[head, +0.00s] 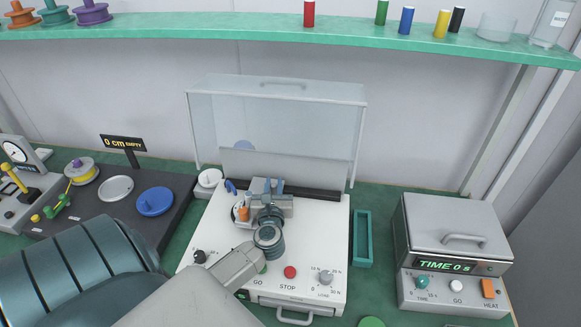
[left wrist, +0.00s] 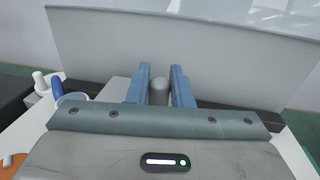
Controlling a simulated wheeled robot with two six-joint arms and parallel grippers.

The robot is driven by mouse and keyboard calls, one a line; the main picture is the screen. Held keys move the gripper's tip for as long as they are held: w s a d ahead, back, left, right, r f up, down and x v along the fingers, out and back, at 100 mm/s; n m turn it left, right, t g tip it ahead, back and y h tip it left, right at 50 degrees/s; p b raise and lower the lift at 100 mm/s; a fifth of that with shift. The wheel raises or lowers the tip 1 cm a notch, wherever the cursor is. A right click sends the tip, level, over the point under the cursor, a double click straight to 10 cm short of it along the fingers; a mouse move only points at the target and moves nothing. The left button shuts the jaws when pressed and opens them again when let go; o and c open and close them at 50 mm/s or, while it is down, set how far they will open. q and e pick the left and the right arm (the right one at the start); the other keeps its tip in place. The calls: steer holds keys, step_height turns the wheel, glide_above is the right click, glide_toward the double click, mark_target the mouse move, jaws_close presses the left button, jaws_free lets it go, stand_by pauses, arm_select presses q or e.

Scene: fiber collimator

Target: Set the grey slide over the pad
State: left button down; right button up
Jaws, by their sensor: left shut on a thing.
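My left gripper (head: 273,187) reaches over the white machine from the front left. Its blue fingers are shut on a short grey upright knob (left wrist: 159,92), seen between them in the left wrist view. A grey block (head: 287,208), which looks like the grey slide, shows beside the fingers on the machine top; the gripper and wrist cover much of it. I cannot make out the pad, and I cannot tell how the slide sits relative to it. My right gripper is not in view.
The white machine (head: 325,235) has knobs, a red stop button (head: 290,272) and a raised clear cover (head: 275,115) behind the gripper. A green tray (head: 362,240) and a grey timer box (head: 450,250) stand to the right. A dark spool stand (head: 120,225) is at left.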

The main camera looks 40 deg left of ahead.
arm_select(q)
steer(key=shift+s+a+r, duration=0.1)
steer(key=shift+s+a, duration=0.25)
steer(key=shift+a, duration=0.35)
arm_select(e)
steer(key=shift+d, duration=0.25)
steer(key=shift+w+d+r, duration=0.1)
arm_select(q)
steer(key=c, duration=1.5)
jaws_free()
steer(key=shift+o, duration=0.9)
steer(key=shift+a, duration=0.15)
steer(key=shift+s+a, duration=0.1)
steer(key=shift+a, duration=0.05)
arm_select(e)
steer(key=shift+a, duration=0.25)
